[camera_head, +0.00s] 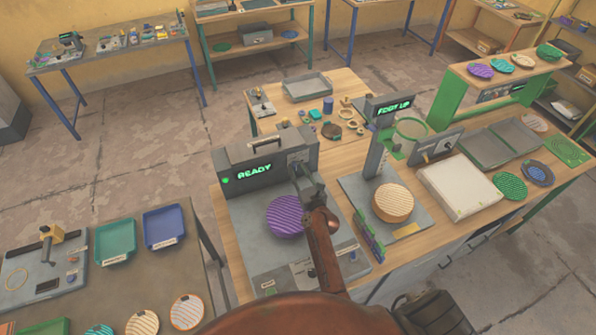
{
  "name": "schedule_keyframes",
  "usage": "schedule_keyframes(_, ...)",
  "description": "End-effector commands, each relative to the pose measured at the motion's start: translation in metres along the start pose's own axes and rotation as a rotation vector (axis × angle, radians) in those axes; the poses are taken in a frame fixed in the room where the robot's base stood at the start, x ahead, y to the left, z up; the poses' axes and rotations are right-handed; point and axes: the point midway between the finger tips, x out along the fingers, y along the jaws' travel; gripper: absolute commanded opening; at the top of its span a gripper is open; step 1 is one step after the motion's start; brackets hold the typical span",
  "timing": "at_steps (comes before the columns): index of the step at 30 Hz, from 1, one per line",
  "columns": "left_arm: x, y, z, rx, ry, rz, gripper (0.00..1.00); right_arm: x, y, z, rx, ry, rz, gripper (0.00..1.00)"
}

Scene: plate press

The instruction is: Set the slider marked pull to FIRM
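A grey press with a green READY display (254,172) stands on the wooden bench. A small light panel (297,157) is on the right of its face. I cannot make out the slider marked pull or any FIRM mark; the lettering is too small. A purple ribbed disc (287,215) lies on the press's grey base. My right gripper (298,172) is at the right side of the press face, just below the small panel. It hides part of that area. Whether its fingers are open, or touch anything, is too small to tell. My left gripper is out of view.
A second station with a FEET UP display (393,107) stands to the right, with an orange ribbed disc (391,203) on its base. A white block (460,187) lies further right. A separate table at left holds teal (115,242) and blue (164,227) trays.

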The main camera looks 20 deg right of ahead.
Motion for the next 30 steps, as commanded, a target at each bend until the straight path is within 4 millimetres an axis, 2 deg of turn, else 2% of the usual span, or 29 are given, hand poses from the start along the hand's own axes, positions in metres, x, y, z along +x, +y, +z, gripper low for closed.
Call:
schedule_keyframes(8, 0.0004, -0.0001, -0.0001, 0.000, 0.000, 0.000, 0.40, 0.0020, -0.0009, 0.0000, -0.001, 0.001, -0.001, 0.28)
schedule_keyframes(21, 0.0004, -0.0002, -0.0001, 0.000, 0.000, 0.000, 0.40, 0.0017, -0.0012, 0.0001, -0.001, 0.001, -0.002, 0.00)
schedule_keyframes(30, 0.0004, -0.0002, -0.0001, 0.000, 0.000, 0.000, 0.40, 0.0017, -0.0012, 0.0001, -0.001, 0.001, -0.002, 0.00)
